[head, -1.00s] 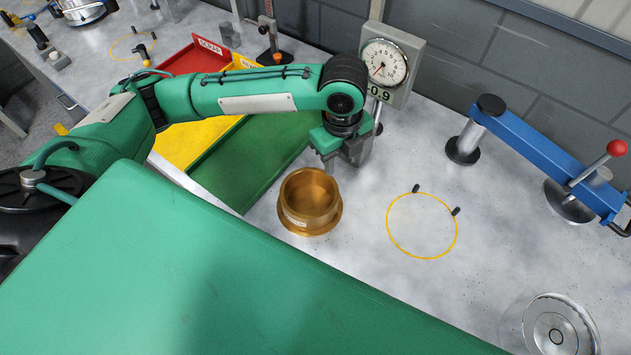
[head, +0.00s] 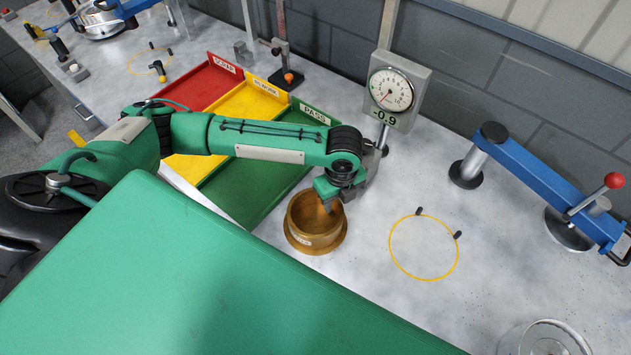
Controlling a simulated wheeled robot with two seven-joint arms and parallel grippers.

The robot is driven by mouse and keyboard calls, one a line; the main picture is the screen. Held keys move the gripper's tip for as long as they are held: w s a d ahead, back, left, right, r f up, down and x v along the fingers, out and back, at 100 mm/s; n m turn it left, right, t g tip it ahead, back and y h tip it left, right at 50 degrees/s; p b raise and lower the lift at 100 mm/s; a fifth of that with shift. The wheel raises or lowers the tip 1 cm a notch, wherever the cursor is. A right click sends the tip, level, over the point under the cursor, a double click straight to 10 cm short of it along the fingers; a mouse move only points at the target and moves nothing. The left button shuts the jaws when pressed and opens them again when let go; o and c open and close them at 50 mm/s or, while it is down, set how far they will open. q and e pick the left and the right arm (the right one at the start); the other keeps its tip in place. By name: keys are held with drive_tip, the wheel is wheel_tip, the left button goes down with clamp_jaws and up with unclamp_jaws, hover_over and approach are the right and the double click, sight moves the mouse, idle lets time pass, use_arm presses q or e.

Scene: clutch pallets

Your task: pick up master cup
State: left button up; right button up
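The master cup, a brass-coloured flanged cup (head: 316,238) with a small white label, stands upright on the bench in the head view. My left gripper (head: 338,198) is at its far rim, with one finger dipping inside the cup and the other seeming to be outside the wall. The fingers look apart; whether they touch the wall is hard to see. The cup's far rim is partly hidden by the gripper. My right gripper is not in view.
A dial gauge (head: 391,88) reading -0.9 stands just behind the gripper. Red, yellow and green trays (head: 240,190) lie to the left. A yellow ring (head: 424,279) with two pegs is on the bare bench to the right. A blue clamp arm (head: 540,180) stands farther right.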

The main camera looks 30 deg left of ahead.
use_arm(q)
drive_tip(key=shift+a+f, duration=0.1)
drive_tip(key=shift+f, duration=1.2)
clamp_jaws()
drive_tip(key=shift+w+r, duration=0.1)
drive_tip(key=shift+r, duration=0.05)
